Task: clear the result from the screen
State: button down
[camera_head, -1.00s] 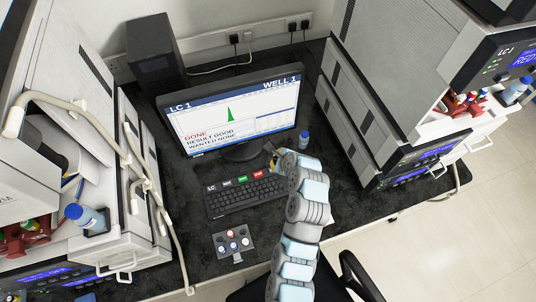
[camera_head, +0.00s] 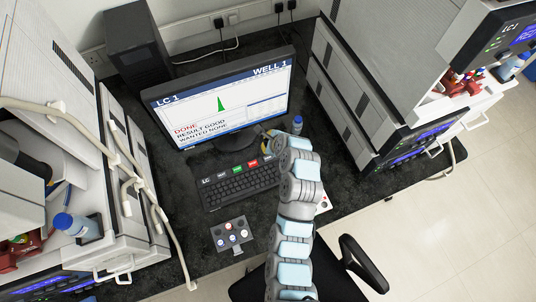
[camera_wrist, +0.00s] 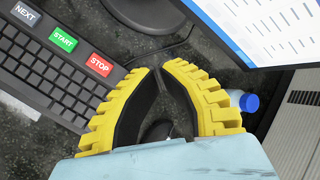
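The monitor screen (camera_head: 222,105) reads LC 1, WELL 1, DONE, RESULT GOOD, WANTED NONE, with a green peak. The keyboard (camera_head: 238,187) lies in front of it, with labelled LC, NEXT, START and STOP keys along its back edge. In the head view my arm mostly hides the gripper. Its height above the desk is unclear.
A blue-capped bottle (camera_head: 298,124) stands right of the monitor. A small rack (camera_head: 232,234) with several vials lies in front of the keyboard. Instrument stacks flank the desk; a black computer tower (camera_head: 146,47) stands behind left. A chair (camera_head: 362,262) is at the front.

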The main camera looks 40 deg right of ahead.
notch_tip(320, 180, down, 5)
jog(key=b, duration=0.3)
jog(key=shift+f+b, duration=0.1)
jog(key=shift+b, duration=0.2)
jog(key=shift+f, duration=1.05)
jog(key=shift+f, duration=0.85)
dwell(0.9)
jog(key=shift+r, duration=0.1)
jog(key=shift+r+p, duration=0.8)
jog(key=shift+p, duration=0.15)
jog(key=shift+r+p, duration=1.75)
jog(key=shift+r, duration=0.7)
jog(key=shift+w, duration=0.1)
